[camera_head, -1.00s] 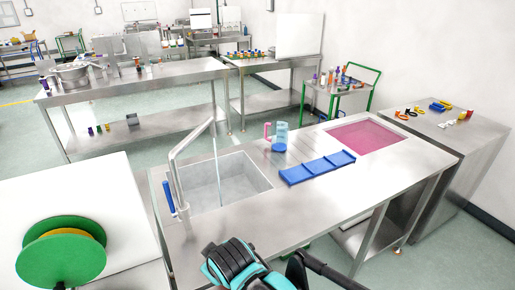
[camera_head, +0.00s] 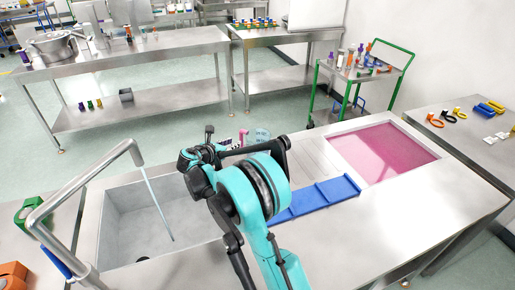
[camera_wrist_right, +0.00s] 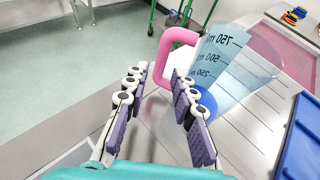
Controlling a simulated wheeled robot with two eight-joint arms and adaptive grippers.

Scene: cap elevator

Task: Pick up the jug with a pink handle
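The clear jug with a pink handle (camera_head: 262,135) stands on the steel counter, mostly hidden behind my right arm in the head view. In the right wrist view the jug (camera_wrist_right: 232,62) shows measuring marks, a blue lower part and a pink handle (camera_wrist_right: 166,50) facing my fingers. My right gripper (camera_wrist_right: 160,80) is open, its two purple-padded fingers apart. The handle lies just ahead of and between the fingertips; I cannot tell if they touch it. The handle's lower part is partly behind the right finger. My left gripper is not in view.
A sink with a tall faucet (camera_head: 85,190) is left of the jug. A blue ribbed tray (camera_head: 318,200) and a pink inset panel (camera_head: 385,152) are to its right. A green-framed cart (camera_head: 355,85) stands behind the counter.

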